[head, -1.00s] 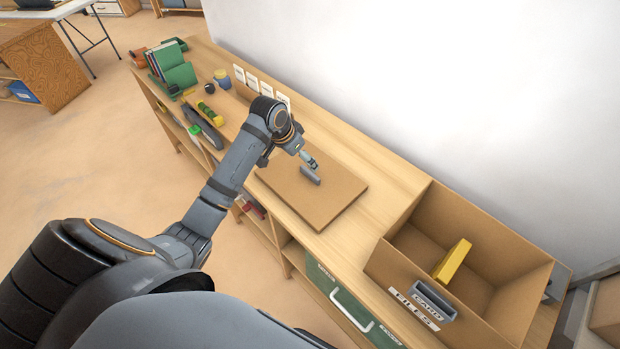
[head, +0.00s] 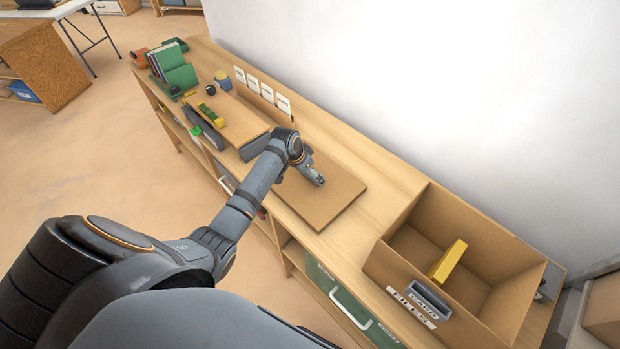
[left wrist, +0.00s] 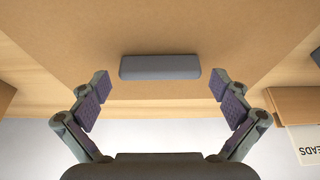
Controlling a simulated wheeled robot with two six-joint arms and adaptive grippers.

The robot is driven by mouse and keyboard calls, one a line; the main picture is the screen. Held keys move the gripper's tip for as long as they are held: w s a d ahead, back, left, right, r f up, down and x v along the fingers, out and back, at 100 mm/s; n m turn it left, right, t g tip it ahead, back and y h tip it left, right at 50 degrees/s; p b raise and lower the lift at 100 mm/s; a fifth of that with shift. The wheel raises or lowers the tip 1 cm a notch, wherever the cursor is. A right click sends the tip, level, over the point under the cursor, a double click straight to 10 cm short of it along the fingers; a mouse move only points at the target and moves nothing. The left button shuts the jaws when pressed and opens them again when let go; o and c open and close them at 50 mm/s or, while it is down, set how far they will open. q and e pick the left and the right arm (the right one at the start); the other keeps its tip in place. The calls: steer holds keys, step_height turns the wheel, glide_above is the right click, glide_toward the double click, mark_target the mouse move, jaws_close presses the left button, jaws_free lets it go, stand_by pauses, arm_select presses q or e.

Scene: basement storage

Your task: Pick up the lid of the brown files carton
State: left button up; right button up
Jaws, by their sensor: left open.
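The brown lid (head: 338,203) lies flat on the wooden shelf top, left of the open brown files carton (head: 392,262). In the left wrist view the lid (left wrist: 160,30) fills the upper part, with its dark grey bar handle (left wrist: 160,67) in the middle. My left gripper (head: 318,181) is over the lid and hides the handle in the head view. In the left wrist view my left gripper (left wrist: 161,88) is open and empty, its fingers spread wider than the handle, which shows just beyond and between the fingertips. My right gripper is not in view.
A yellow block (head: 449,261) is inside the carton. A green drawer (head: 338,300) is below the shelf top. Green folders (head: 172,66), a wooden board (head: 240,117) and several small items stand farther left. The white wall (head: 420,80) runs close behind.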

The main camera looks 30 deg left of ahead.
arm_select(q)
steer(key=c, duration=0.9)
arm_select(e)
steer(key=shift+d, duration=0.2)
arm_select(q)
steer(key=shift+r, duration=0.1)
steer(key=shift+r, duration=0.2)
step_height(320, 180, up, 2)
steer(key=shift+w+r+b, duration=0.1)
steer(key=shift+r+b, duration=0.05)
steer(key=shift+b, duration=0.65)
steer(key=s+d+r, duration=0.2)
steer(key=s+r, duration=0.1)
steer(key=s, duration=0.1)
steer(key=s+d+r+b, duration=0.1)
steer(key=s+d+r, duration=0.2)
steer(key=s+r, duration=0.1)
steer(key=s+d+r+b, duration=0.1)
steer(key=s+d+r, duration=0.1)
steer(key=s+r, duration=0.1)
steer(key=shift+s+d+r, duration=0.15)
steer(key=shift+s+d, duration=0.25)
steer(key=shift+s, duration=0.05)
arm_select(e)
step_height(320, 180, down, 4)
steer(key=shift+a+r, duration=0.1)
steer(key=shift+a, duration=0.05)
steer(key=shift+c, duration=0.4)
